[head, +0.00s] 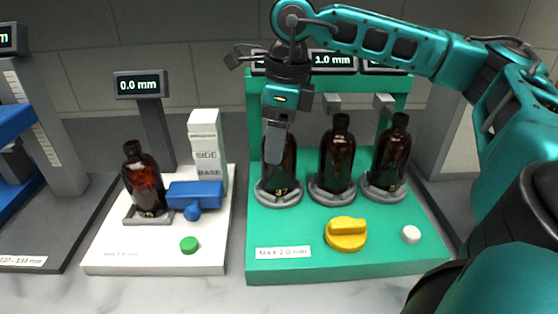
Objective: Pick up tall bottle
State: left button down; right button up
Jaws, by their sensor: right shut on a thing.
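Several amber bottles are in view. Three stand in grey ring seats on the green station (400,255): a left one (282,180), a middle one (337,160) and a right one (391,155). Another bottle (143,180) leans slightly on the white station (110,255). My right gripper (275,150) comes down from above on the left green-station bottle and is shut on it, hiding its neck and top. That bottle's base is at its ring. I cannot tell clearly which bottle is tallest. My left gripper is not in view.
A yellow knob (345,234) and a white button (411,234) sit in front of the rings. A display (332,61) reading 1.0 mm stands behind. The white station has a blue clamp (195,194) and green button (189,244). A dark station (35,235) stands far left.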

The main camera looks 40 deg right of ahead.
jog(key=c, duration=0.7)
jog(key=shift+r, duration=0.1)
